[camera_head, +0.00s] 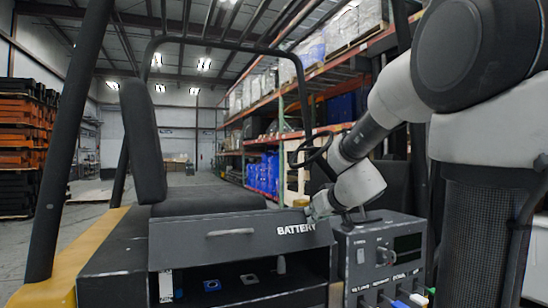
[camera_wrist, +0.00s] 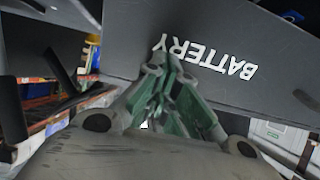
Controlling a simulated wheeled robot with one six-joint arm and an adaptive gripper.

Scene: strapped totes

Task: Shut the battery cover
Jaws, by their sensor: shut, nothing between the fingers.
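The battery cover (camera_head: 180,246) is a dark grey panel with a light bar handle (camera_head: 231,233) and white "BATTERY" lettering. It stands raised, and the battery compartment (camera_head: 245,292) below it is open. My gripper (camera_head: 314,210) is at the cover's right end, beside the lettering. In the wrist view the cover (camera_wrist: 220,35) fills the upper right, its lettering upside down. The closed, empty fingers of my gripper (camera_wrist: 166,85) overlap the cover's edge near the lettering. I cannot tell whether they touch it.
A control box (camera_head: 375,255) with a display and coloured connectors stands just right of the cover. A black seat (camera_head: 205,200) sits above and behind it, within a dark roll frame (camera_head: 72,130). Shelving with wrapped goods (camera_head: 300,75) is far behind.

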